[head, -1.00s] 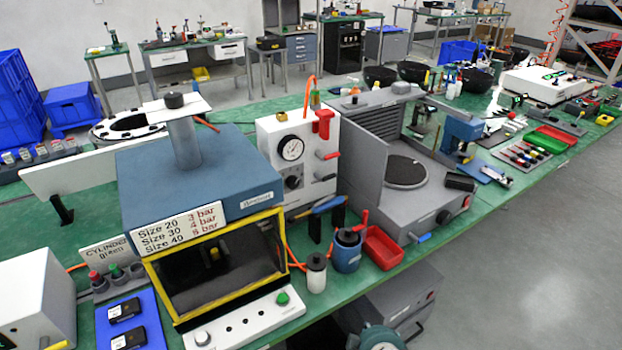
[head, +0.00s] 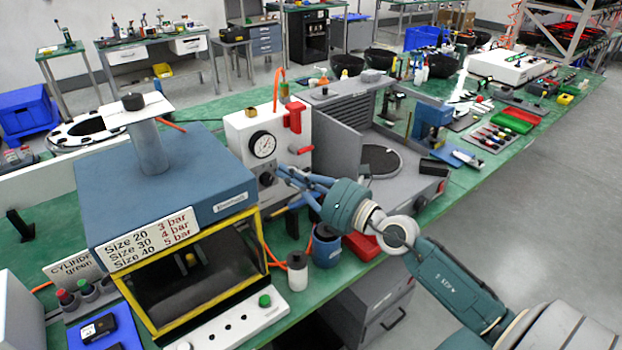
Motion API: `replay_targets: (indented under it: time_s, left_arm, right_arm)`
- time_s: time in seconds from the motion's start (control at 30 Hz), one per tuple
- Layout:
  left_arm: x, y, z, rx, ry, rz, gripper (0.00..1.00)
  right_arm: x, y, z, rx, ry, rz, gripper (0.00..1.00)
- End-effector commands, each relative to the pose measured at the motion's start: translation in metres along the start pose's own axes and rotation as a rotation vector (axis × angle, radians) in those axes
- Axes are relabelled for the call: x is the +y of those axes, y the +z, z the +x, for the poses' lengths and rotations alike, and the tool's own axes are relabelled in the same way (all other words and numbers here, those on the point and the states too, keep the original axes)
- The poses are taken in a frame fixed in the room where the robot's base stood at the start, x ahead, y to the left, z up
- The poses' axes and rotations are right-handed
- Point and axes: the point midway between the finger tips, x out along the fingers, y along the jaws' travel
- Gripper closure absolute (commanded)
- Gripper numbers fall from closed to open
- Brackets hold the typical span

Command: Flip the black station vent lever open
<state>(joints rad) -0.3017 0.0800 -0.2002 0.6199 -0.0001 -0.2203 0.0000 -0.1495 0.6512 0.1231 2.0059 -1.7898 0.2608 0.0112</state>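A white station (head: 235,130) with a round gauge (head: 263,145) stands behind the blue and yellow press. A black knob (head: 267,180) is on its front, below the gauge. A small lever with a red grip (head: 299,150) sticks out at its right side. I cannot make out a clearly black vent lever; my gripper hides the lower right of the front. My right gripper (head: 284,174) reaches in from the right, its blue fingers close to the front near the knob. Contact and finger gap are unclear. My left gripper is not in view.
The press (head: 165,185) with a yellow-framed window stands left of the station. A grey cabinet with a side panel (head: 338,138) stands on the right. A white bottle (head: 297,274), a blue cup (head: 326,246) and a red tray (head: 362,244) sit below my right arm.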

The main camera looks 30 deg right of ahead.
Motion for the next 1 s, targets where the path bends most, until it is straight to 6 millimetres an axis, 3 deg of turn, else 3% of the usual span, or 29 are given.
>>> replay_targets:
  time_s: [0.1,0.2,0.3,0.4,0.53,0.8,1.0]
  left_arm:
    - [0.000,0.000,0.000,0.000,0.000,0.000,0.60]
    - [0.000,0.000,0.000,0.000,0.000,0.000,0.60]
    - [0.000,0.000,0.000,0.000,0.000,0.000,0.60]
    - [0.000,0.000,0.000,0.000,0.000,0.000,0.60]
    - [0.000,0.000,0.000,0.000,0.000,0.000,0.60]
    - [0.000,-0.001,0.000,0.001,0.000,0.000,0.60]
    - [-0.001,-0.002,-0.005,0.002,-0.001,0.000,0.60]
  right_arm:
    - [-0.054,-0.008,0.000,0.185,-0.128,-0.268,1.00]
    - [-0.098,-0.004,-0.010,0.299,-0.242,-0.417,1.00]
    - [-0.130,0.003,-0.022,0.372,-0.332,-0.506,1.00]
    - [-0.148,0.009,-0.030,0.413,-0.387,-0.554,1.00]
    - [-0.157,0.013,-0.034,0.433,-0.417,-0.576,1.00]
    - [-0.157,0.012,-0.035,0.434,-0.417,-0.576,1.00]
    - [-0.162,0.011,-0.024,0.431,-0.417,-0.573,1.00]
